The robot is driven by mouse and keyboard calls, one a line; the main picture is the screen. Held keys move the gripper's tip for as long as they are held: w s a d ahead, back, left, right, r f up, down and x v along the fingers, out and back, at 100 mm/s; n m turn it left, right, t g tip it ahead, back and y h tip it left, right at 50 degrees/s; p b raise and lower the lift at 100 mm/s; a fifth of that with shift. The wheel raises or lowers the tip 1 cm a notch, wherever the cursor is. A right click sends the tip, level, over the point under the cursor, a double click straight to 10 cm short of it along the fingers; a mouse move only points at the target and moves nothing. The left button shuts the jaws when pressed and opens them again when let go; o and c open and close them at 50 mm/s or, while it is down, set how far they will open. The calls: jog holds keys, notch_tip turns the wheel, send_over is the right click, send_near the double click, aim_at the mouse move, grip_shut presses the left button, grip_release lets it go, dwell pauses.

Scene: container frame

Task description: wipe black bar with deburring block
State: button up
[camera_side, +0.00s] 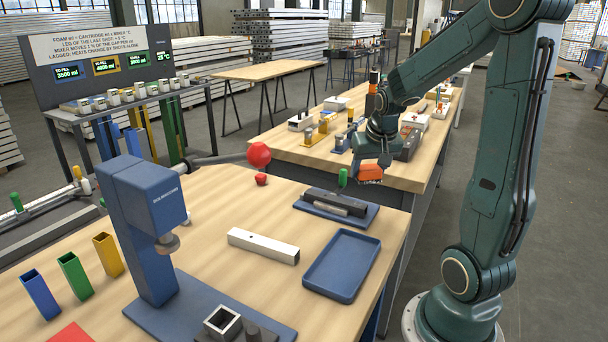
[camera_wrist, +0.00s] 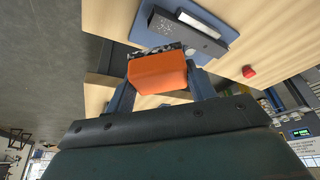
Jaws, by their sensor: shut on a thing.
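The deburring block (camera_side: 370,174) is orange and held in my gripper (camera_side: 369,163), near the front edge of the rear bench. In the wrist view the orange block (camera_wrist: 158,73) sits between the two fingers, with a dark, rough-looking strip along its far edge. The black bar (camera_side: 337,198) lies on a blue fixture plate (camera_side: 365,219) on the front bench, beside a grey strip. My gripper is above and to the right of the bar, apart from it. The bar (camera_wrist: 188,40) also shows in the wrist view beyond the block, partly hidden by it.
A green cylinder (camera_side: 343,177) stands just behind the bar. An empty blue tray (camera_side: 342,265), a square metal tube (camera_side: 263,246) and a blue press (camera_side: 143,225) with a red-knobbed lever (camera_side: 259,154) occupy the front bench. Several small items crowd the rear bench.

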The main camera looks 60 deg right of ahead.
send_over(365, 207)
jog(key=shift+f, duration=3.05)
notch_tip(365, 207, down, 2)
jog(key=shift+f, duration=0.1)
jog(key=shift+w+f, duration=0.1)
jog(key=shift+w, duration=0.75)
jog(key=shift+c, duration=0.4)
jog(key=shift+w, duration=1.15)
jog(key=shift+s+d+r, duration=0.1)
jog(key=shift+s+r, duration=0.1)
jog(key=shift+s, duration=1.8)
jog(key=shift+r, duration=4.05)
jog(key=shift+w, duration=0.1)
